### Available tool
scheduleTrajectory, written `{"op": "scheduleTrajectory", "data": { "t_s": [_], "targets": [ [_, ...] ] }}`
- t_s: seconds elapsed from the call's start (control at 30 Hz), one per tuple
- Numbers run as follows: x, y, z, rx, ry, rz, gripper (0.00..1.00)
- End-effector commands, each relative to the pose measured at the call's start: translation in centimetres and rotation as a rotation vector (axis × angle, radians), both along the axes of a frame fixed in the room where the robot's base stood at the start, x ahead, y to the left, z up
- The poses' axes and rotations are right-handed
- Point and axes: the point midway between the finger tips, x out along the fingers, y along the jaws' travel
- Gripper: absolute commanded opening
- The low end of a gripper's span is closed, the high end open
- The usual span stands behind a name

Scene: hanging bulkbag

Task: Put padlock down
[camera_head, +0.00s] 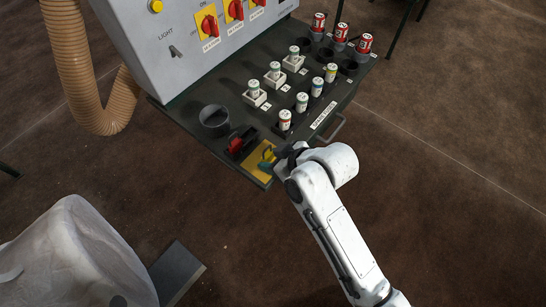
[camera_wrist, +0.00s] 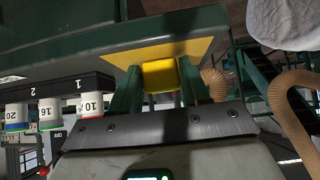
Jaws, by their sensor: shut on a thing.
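The padlock shows in the wrist view as a yellow block (camera_wrist: 160,75) between the two green fingers of my gripper (camera_wrist: 160,92). My gripper is shut on it. In the head view my gripper (camera_head: 267,162) is at the near corner of the dark shelf, over a yellow square (camera_head: 257,171). The padlock is small and mostly hidden there by the fingers and wrist. The yellow square also shows behind the padlock in the wrist view (camera_wrist: 118,53). I cannot tell whether the padlock touches it.
A red item (camera_head: 236,145) and a dark round cup (camera_head: 214,121) sit close by on the shelf (camera_head: 190,105). Several labelled cylinders (camera_head: 284,120) stand farther along it. A grey control box (camera_head: 165,50) rises behind. A white bag (camera_head: 70,255) is at lower left.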

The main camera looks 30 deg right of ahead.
Motion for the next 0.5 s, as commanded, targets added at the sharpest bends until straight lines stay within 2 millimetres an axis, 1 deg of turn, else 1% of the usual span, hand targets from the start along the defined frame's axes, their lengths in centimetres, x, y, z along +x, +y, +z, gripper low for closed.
{"op": "scheduleTrajectory", "data": {
  "t_s": [0.03,0.07,0.3,0.33,0.5],
  "targets": [
    [-0.03,0.01,-0.06,0.000,0.002,0.001,0.00],
    [-0.03,0.01,-0.08,0.000,0.002,0.001,0.47],
    [-0.06,0.07,-0.12,0.001,0.004,0.002,0.70],
    [-0.06,0.08,-0.12,0.001,0.004,0.002,0.72],
    [-0.08,0.13,-0.15,0.002,0.005,0.003,0.72]
  ]
}}
